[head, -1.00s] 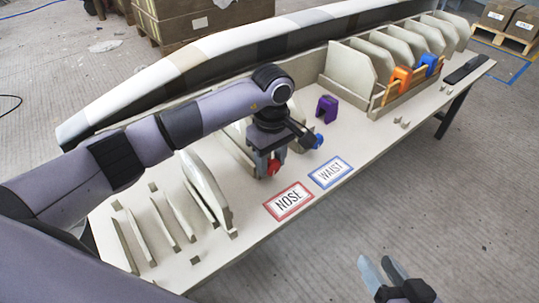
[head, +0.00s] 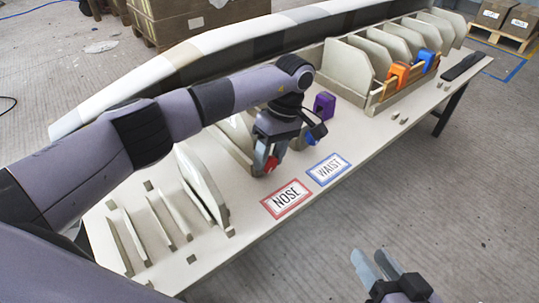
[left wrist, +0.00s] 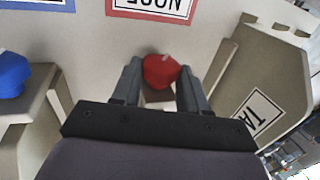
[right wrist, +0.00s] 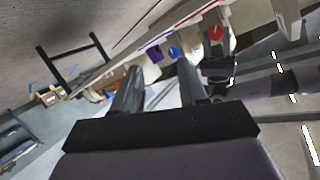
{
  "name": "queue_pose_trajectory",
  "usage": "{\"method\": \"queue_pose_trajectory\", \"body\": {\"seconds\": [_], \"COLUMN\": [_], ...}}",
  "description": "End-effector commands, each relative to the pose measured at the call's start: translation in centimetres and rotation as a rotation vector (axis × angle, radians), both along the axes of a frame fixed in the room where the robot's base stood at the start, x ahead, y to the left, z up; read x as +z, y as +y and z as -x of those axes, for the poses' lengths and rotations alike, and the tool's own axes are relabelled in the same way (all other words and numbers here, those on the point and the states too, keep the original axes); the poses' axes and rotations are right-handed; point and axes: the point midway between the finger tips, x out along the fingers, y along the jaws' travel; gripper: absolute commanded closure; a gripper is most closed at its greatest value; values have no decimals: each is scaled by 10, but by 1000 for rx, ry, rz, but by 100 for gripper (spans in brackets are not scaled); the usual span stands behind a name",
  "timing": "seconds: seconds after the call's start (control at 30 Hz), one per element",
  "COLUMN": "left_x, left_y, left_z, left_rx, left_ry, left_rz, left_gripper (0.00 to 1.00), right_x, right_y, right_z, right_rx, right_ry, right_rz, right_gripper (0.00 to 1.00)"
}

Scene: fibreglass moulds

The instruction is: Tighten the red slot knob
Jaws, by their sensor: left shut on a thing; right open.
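The red slot knob (head: 271,164) is at the front of a slot behind the red-bordered NOSE card (head: 287,199). In the left wrist view the knob (left wrist: 161,71) sits between the two fingers of my left gripper (left wrist: 156,80), which is shut on it. In the head view my left gripper (head: 272,160) comes down on the knob from above and hides part of its slot. My right gripper (head: 375,268) is open and empty, out over the floor in front of the table. The right wrist view also shows the red knob (right wrist: 216,33) in the distance.
A blue knob (head: 311,138) is just right of my left gripper, behind the blue-bordered WAIST card (head: 328,169). A purple block (head: 324,105) stands behind it. A rack (head: 385,100) with orange and blue clamps is further right. Upright boards (head: 202,186) stand at the left.

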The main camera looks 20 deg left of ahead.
Motion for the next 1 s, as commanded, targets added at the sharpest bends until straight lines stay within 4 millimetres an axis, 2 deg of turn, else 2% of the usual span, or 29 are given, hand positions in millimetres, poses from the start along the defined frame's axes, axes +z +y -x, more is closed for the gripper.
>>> {"method": "queue_pose_trajectory", "body": {"seconds": [0.17,0.2,0.27,0.6,1.0], "left_x": [0,0,0,3,60], "left_y": [-1,-1,-1,-1,-11], "left_z": [1,1,1,-1,-15], "left_rx": [-3,-3,-3,-2,-3], "left_ry": [3,4,3,0,0], "left_rz": [1,2,2,2,1], "left_gripper": [87,50,31,31,31], "right_x": [1,1,1,0,0], "right_y": [0,0,0,-1,-13], "right_z": [-1,-1,-1,-1,2], "right_rx": [1,0,0,-3,-29], "right_ry": [-2,-2,-2,1,8], "right_rz": [0,0,0,5,71], "right_gripper": [57,57,57,57,57]}}
